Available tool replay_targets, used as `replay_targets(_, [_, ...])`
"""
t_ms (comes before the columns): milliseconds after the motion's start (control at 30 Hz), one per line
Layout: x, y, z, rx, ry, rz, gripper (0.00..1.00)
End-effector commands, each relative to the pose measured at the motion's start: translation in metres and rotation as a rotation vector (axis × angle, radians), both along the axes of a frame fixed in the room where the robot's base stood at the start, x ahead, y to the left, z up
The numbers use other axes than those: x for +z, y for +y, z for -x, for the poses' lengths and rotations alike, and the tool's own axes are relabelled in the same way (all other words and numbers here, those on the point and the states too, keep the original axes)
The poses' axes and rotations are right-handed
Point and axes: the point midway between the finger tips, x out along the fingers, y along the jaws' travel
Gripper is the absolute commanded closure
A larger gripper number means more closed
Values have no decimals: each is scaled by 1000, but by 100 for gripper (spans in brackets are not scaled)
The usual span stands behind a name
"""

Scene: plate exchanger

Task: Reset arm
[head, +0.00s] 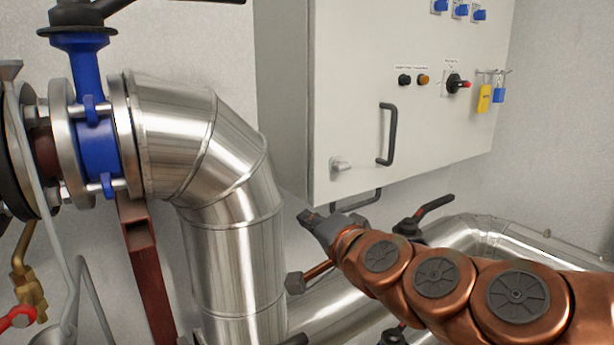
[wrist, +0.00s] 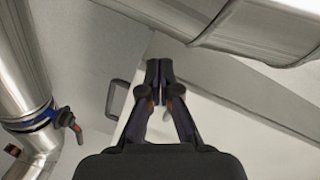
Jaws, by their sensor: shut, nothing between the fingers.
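My gripper (head: 308,216) is at the end of my copper-coloured arm, in front of the lower edge of the grey control cabinet (head: 350,100) and to the right of the large insulated pipe elbow (head: 215,150). In the wrist view my gripper (wrist: 159,68) has its two dark fingers together with nothing between them. The cabinet's black handle (wrist: 115,98) shows to the left of the fingers in that view, apart from them.
A blue valve (head: 95,140) sits on the flange at the left. A black-handled valve (head: 425,215) and a horizontal silver pipe (head: 480,235) lie beyond my arm.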

Motion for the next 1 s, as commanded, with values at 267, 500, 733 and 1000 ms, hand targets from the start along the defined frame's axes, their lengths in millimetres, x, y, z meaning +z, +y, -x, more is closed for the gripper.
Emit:
replay_targets(267, [-64, 14, 49, 207, 121, 297, 100])
replay_targets(500, [-129, -5, 102, 356, 290, 544, 100])
replay_targets(733, [-185, -48, 161, 468, 509, 755, 100])
replay_targets(1000, [-227, -118, 244, 562, 835, 942, 100])
